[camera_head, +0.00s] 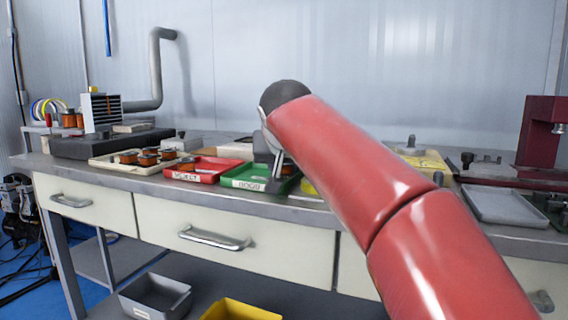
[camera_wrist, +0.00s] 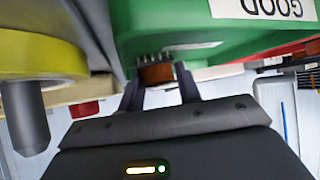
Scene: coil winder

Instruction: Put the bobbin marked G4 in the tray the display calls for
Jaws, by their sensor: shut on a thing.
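My gripper (camera_head: 277,172) is at the right part of the green tray (camera_head: 245,184), whose label reads GOOD. In the wrist view my gripper (camera_wrist: 160,88) is shut on a copper-wound bobbin (camera_wrist: 157,74) with a row of metal pins. The bobbin is close beside the green tray (camera_wrist: 150,22); I cannot tell whether it touches the tray. No G4 mark is readable on it. The red tray (camera_head: 192,176), labelled REJECT, is left of the green one. No readable display is in view.
A cream tray (camera_head: 106,166) with several copper bobbins (camera_head: 128,157) is further left. A yellow roll (camera_wrist: 40,62) is close beside my gripper in the wrist view. A grey tray (camera_head: 497,205) and a dark red press (camera_head: 537,130) stand at the right.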

